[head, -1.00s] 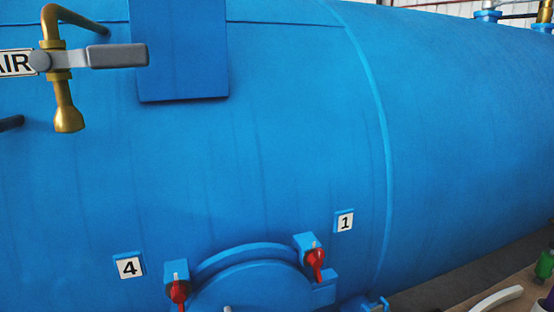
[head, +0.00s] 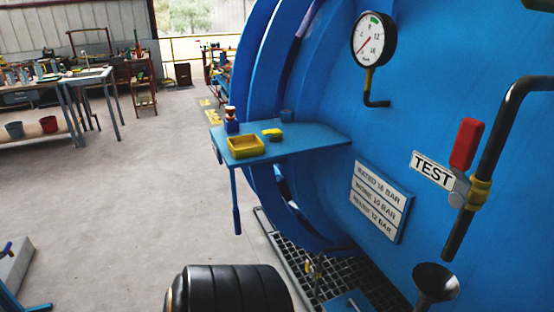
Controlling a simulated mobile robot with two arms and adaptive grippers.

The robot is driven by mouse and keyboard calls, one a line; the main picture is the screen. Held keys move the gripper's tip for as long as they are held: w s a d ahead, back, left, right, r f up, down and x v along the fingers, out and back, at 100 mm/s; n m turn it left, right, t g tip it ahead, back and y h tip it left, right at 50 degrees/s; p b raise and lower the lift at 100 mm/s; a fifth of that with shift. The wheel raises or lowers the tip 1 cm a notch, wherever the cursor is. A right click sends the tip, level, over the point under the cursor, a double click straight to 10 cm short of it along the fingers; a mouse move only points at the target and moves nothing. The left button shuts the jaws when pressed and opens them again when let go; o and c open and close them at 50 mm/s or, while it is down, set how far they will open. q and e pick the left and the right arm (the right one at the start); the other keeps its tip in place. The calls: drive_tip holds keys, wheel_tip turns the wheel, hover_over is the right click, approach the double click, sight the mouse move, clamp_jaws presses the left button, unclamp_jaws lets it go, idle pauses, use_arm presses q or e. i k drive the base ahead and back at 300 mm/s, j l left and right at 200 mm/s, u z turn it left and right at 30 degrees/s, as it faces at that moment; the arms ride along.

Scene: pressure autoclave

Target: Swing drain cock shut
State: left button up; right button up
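No valve marked as a drain cock shows in the head view. A cock with a red lever (head: 466,145) sits on a black pipe (head: 499,128) at the right, beside a TEST label (head: 433,171). Its lever points up, roughly along the pipe, above a yellow collar (head: 480,192). A dark funnel (head: 436,282) stands below the pipe's lower end. A small yellow fitting (head: 315,270) shows low by the floor grating; I cannot tell what it is. Neither of my grippers is in view.
The blue vessel (head: 440,90) fills the right side, with a pressure gauge (head: 374,40) and a rating plate (head: 381,202). A blue shelf (head: 310,137) holding a yellow tray (head: 246,147) juts out. Open concrete floor (head: 130,210) lies left, with workbenches behind.

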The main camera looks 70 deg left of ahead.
sight(307, 265)
drive_tip(key=u, duration=2.1)
